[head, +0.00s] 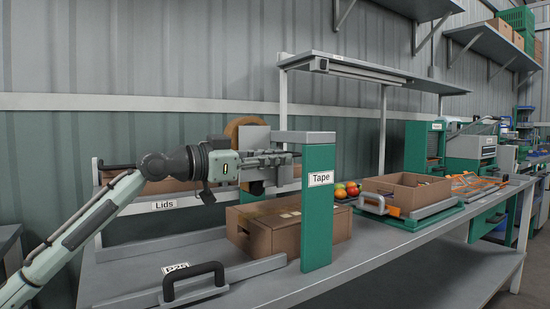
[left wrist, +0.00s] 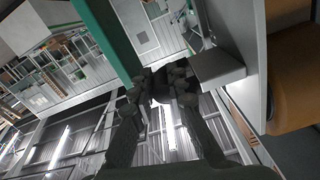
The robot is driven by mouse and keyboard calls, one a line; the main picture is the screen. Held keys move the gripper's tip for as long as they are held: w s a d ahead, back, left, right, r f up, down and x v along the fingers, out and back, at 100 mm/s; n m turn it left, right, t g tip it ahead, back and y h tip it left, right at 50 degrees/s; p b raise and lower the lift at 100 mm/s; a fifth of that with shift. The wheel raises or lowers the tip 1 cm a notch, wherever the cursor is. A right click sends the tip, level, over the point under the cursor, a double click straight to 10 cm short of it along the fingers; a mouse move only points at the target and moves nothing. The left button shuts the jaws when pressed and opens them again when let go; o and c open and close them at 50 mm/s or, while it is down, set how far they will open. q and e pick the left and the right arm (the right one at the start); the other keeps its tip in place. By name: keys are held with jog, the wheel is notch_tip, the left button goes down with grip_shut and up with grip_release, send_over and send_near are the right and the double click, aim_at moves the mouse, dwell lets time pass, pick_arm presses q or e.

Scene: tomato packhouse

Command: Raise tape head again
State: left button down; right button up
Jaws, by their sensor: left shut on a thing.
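The tape head is a grey plate and block (head: 255,138) with a brown tape roll (head: 233,128), beside the green post labelled "Tape" (head: 318,220). My left gripper (head: 290,157) reaches in from the left and is shut on a part of the tape head, mostly hidden by the fingers. A closed brown carton (head: 327,229) sits below the head; I cannot tell whether they touch. In the left wrist view, my fingers (left wrist: 165,88) meet beside a grey block (left wrist: 218,68), with the tape roll (left wrist: 295,85) at right. My right gripper is out of view.
A tray labelled "Lids" (head: 165,205) is behind my left arm. A black handle (head: 192,278) stands at the front left of the bench. An open carton (head: 405,190) and tomatoes (head: 346,190) are to the right. A shelf (head: 370,70) overhangs the bench.

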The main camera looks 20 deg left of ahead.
pick_arm(q)
jog(key=shift+a+r, duration=0.1)
jog(key=shift+r, duration=0.25)
jog(key=c, duration=1.5)
grip_release()
jog(key=shift+f, duration=0.1)
jog(key=v, duration=1.1)
jog(key=shift+s+a, duration=0.25)
jog(key=shift+s, duration=0.1)
